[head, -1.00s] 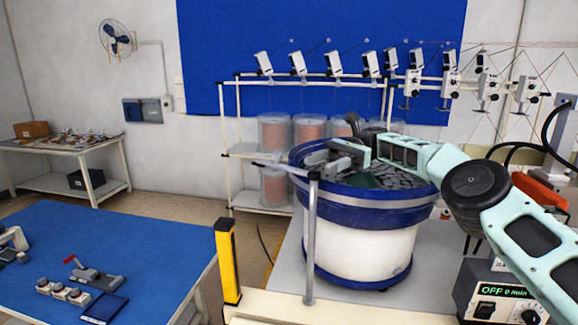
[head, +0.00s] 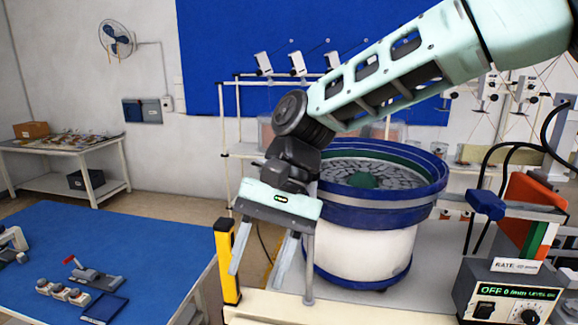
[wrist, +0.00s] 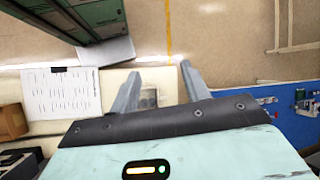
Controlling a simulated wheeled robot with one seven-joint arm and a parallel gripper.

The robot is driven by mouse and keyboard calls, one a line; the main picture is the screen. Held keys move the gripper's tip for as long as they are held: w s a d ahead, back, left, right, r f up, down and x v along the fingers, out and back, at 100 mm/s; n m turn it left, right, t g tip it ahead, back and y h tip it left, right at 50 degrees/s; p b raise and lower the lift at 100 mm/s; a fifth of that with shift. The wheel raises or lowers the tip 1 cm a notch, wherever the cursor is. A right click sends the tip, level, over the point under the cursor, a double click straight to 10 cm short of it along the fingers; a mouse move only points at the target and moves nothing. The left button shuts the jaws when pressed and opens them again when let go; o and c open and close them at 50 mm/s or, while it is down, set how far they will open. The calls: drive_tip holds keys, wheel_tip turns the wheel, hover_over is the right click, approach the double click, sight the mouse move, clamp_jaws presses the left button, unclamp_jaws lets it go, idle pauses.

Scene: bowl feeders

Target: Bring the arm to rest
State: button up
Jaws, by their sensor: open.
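My gripper (head: 262,255) hangs at the middle of the head view, in front of and left of the bowl feeder, with its two fingers apart and pointing down. Nothing is between them. My pale green arm reaches in from the upper right, above the bowl feeder. In the wrist view my gripper (wrist: 160,85) is also open and empty, above a cream-coloured bench edge and the floor.
The blue bowl feeder (head: 430,190) holds many dark flat parts. A yellow post (head: 227,262) stands close to my gripper. A blue table (head: 150,245) is at left. A control box (head: 510,290) reading OFF is at lower right.

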drive_tip(key=s+d+f+n+t+h, duration=0.2)
drive_tip(key=s+d+f+n+t, duration=0.15)
drive_tip(key=s+d, duration=0.45)
drive_tip(key=s+d+f+n+t+h, duration=0.15)
drive_tip(key=s+d+f+n, duration=0.35)
drive_tip(key=d, duration=0.5)
wheel_tip(320, 180, down, 16)
drive_tip(key=b, duration=1.6)
drive_tip(key=shift+s+r+m+t+b, duration=0.2)
drive_tip(key=shift+r+m+t+b, duration=0.1)
drive_tip(key=shift+m, duration=0.15)
